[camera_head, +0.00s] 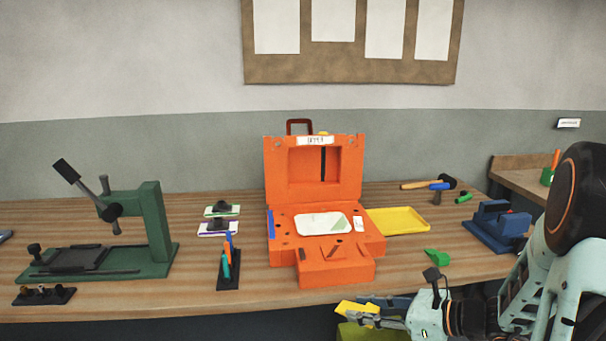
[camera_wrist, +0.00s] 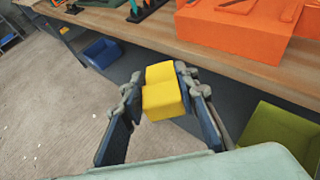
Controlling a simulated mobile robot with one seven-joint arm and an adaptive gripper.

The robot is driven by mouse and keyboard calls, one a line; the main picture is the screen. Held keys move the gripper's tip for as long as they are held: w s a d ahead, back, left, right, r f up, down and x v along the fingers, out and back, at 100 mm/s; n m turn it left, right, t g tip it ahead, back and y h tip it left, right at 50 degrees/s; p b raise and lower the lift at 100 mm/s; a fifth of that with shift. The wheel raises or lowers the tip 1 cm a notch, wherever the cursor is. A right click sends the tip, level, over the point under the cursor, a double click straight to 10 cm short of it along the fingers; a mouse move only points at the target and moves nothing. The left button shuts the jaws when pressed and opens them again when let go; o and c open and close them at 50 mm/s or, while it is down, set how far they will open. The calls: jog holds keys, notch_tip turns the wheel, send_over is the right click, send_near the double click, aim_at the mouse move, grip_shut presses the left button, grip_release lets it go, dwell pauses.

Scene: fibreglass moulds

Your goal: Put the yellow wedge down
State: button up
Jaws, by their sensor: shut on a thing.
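The yellow wedge (camera_wrist: 163,98) is held between the two fingers of my gripper (camera_wrist: 158,86) in the wrist view. In the head view the yellow wedge (camera_head: 352,308) shows at the tip of my gripper (camera_head: 372,316), just in front of the workbench's front edge (camera_head: 190,307). My gripper is shut on the wedge, and open floor lies below it in the wrist view. Part of the wedge is covered by the fingers.
An open orange mould (camera_head: 335,268) stands mid-bench. A yellow tray (camera_head: 412,221) and a green wedge (camera_head: 437,257) lie to its right, near a blue vise (camera_head: 497,228). A green press (camera_head: 150,225) stands left. Bins, blue (camera_wrist: 101,52) and green (camera_wrist: 275,140), sit below the bench.

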aim_at(365, 307)
jog(key=r+p, duration=0.4)
jog(key=p, duration=0.3)
jog(key=r+p, duration=0.5)
jog(key=p, duration=0.2)
jog(key=shift+d+r, duration=0.2)
jog(key=shift+r, duration=0.1)
jog(key=shift+r+p, duration=0.2)
jog(key=shift+p, duration=0.6)
jog(key=shift+w+a, duration=0.1)
jog(key=shift+a, duration=0.05)
